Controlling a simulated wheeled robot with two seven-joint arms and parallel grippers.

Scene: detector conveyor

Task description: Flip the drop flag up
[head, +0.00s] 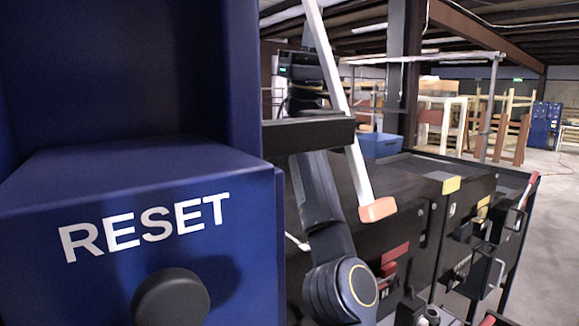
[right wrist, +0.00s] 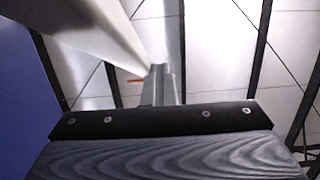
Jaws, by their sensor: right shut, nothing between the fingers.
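The drop flag is a long white bar (head: 338,75) with a salmon tip (head: 378,209). In the head view it slopes from the top edge down to the right, its tip hanging low. In the right wrist view the white bar (right wrist: 88,35) enters at the upper left and runs toward my gripper. My right arm rises behind the blue box, and its fingers are hard to make out in the head view. In the right wrist view my right gripper (right wrist: 160,85) is shut and empty, close to the bar; I cannot tell whether they touch. My left gripper is not in view.
A blue box marked RESET (head: 145,225) with a black button (head: 170,298) fills the left. A black horizontal block (head: 308,133) crosses near the bar. Black machine housings (head: 410,180) stand at the right, with open floor (head: 550,220) beyond.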

